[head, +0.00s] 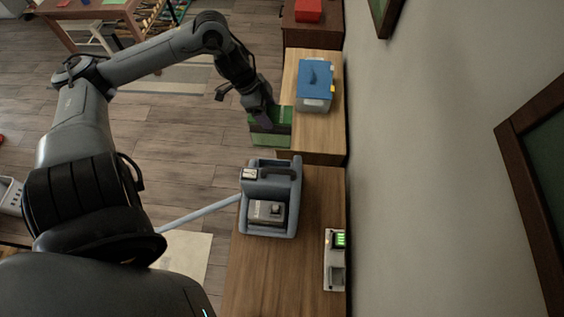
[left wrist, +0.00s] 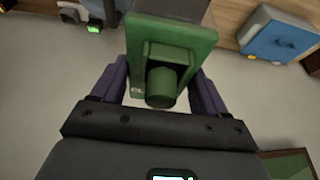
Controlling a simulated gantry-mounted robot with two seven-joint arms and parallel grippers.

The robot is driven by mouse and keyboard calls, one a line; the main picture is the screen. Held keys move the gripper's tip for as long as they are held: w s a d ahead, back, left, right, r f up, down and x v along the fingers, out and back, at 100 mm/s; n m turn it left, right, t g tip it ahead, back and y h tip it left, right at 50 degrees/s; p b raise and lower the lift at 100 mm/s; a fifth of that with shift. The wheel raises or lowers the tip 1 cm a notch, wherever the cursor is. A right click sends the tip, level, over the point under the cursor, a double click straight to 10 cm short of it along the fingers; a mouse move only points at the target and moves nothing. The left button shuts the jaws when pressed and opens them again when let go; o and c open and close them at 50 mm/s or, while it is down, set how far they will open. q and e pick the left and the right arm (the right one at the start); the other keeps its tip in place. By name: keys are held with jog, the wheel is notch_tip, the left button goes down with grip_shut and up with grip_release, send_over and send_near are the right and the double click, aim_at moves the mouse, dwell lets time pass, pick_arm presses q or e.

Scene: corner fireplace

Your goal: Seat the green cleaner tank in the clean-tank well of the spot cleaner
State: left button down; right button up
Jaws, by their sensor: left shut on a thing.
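The green cleaner tank (head: 270,138) is in my left gripper (head: 268,118), held beside the near end of the far wooden cabinet and beyond the spot cleaner. In the left wrist view the tank (left wrist: 190,38) sits between the purple fingers (left wrist: 162,88), with a round green cap towards the camera. The spot cleaner (head: 291,219) is a blue-grey machine standing on the nearer wooden cabinet, with a handle, a small panel and a grey part in a recess. I cannot tell which recess is the clean-tank well. My right gripper is not in view.
A blue-lidded box (head: 315,80) stands on the far cabinet; it also shows in the left wrist view (left wrist: 277,40). A white device with a green display (head: 335,262) sits by the wall on the nearer cabinet (head: 285,285).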

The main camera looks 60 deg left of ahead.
pick_arm(q)
jog(key=shift+d+f, duration=0.1)
jog(key=shift+f, duration=0.2)
notch_tip(320, 180, down, 28)
jog(key=b, duration=0.1)
jog(key=shift+w+r, duration=0.15)
jog(key=shift+w, duration=0.05)
jog(key=shift+c, duration=2)
grip_release()
jog(key=shift+s, duration=0.15)
jog(key=o, duration=0.4)
jog(key=shift+s, duration=0.1)
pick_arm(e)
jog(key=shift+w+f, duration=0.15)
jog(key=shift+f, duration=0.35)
pick_arm(q)
jog(key=shift+r, duration=0.15)
